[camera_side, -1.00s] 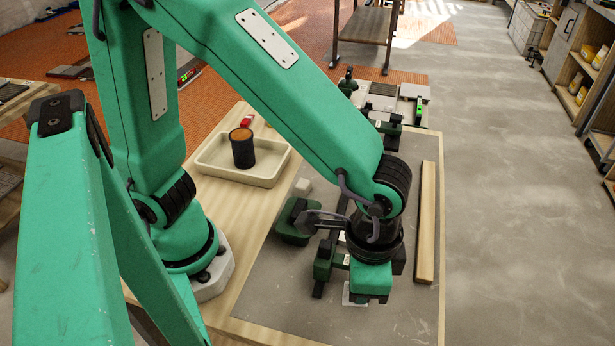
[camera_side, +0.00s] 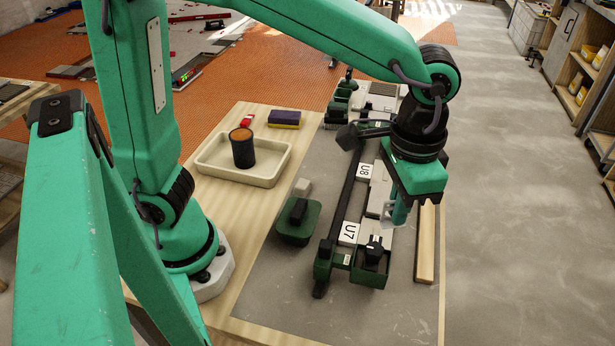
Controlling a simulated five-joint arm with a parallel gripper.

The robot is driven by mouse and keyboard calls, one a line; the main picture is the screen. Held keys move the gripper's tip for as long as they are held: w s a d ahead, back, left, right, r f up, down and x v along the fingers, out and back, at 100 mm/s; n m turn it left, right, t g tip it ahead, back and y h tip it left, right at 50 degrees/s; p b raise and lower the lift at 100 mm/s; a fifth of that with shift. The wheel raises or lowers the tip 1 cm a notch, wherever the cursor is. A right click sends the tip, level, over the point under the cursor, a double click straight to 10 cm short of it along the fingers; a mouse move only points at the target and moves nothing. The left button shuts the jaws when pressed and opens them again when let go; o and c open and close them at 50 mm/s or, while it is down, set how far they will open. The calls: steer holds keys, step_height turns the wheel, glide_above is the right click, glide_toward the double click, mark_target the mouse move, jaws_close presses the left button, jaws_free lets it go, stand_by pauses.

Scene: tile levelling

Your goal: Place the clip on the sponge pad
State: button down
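My gripper (camera_side: 399,212) points down above the right part of the grey board. A small pale piece, which looks like the clip (camera_side: 386,214), shows at its fingertips, clear of the board as far as I can tell. The fingers look closed on it, though the contact is small and partly hidden. The sponge pad (camera_side: 284,118), purple on top with a yellow layer below, lies on the wooden bench at the back, behind the tray and well to the left of my gripper. Its top is bare.
A cream tray (camera_side: 217,177) holds a dark cup (camera_side: 242,153). A rack with a black rail (camera_side: 343,200) and labels U7 and U8 stands on the grey board (camera_side: 300,280).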

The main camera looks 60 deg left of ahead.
steer(key=w+a+n, duration=0.4)
steer(key=w+a, duration=0.6)
steer(key=w+a+n, duration=0.3)
steer(key=w+a, duration=0.2)
steer(key=a, duration=0.8)
steer(key=n, duration=0.6)
glide_above(283, 113)
step_height(283, 113, down, 13)
steer(key=shift+w+r, duration=0.1)
steer(key=shift+r, duration=0.05)
steer(key=shift+f, duration=2)
steer(key=shift+f, duration=0.15)
